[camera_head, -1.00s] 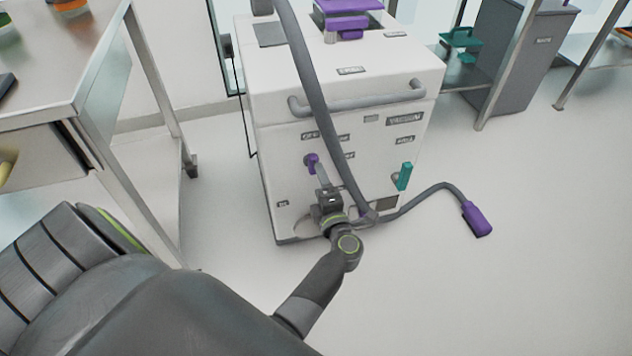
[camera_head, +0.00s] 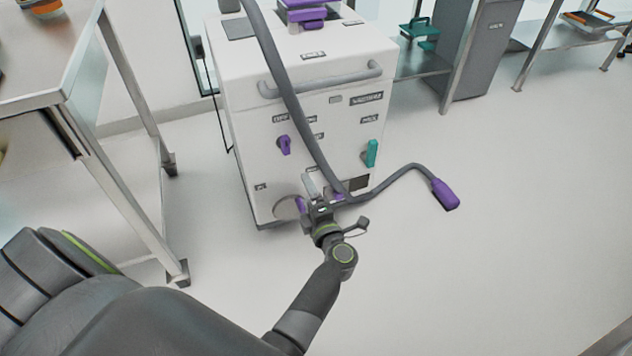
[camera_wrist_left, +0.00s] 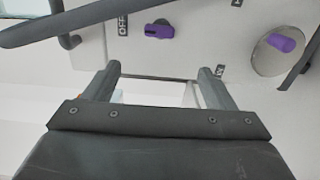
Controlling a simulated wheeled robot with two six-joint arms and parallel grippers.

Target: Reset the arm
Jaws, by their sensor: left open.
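My left gripper (camera_head: 312,186) is open and empty, low in front of the white machine (camera_head: 325,60). The left wrist view shows its two fingers (camera_wrist_left: 162,82) spread apart with nothing between them. A purple knob (camera_head: 284,145) on the machine's front stands above the gripper, clear of it; it also shows beyond the fingers in the left wrist view (camera_wrist_left: 158,31), beside an OFF label. Another purple knob on a round plate (camera_wrist_left: 282,43) shows at the right of that view. In the head view the gripper partly covers that plate. My right gripper is not in view.
A grey hose (camera_head: 290,95) hangs across the machine's front and ends in a purple nozzle (camera_head: 445,195) at the right. A teal lever (camera_head: 371,153) sits on the front. A metal table (camera_head: 45,60) stands at the left. The floor (camera_head: 500,270) at the right is clear.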

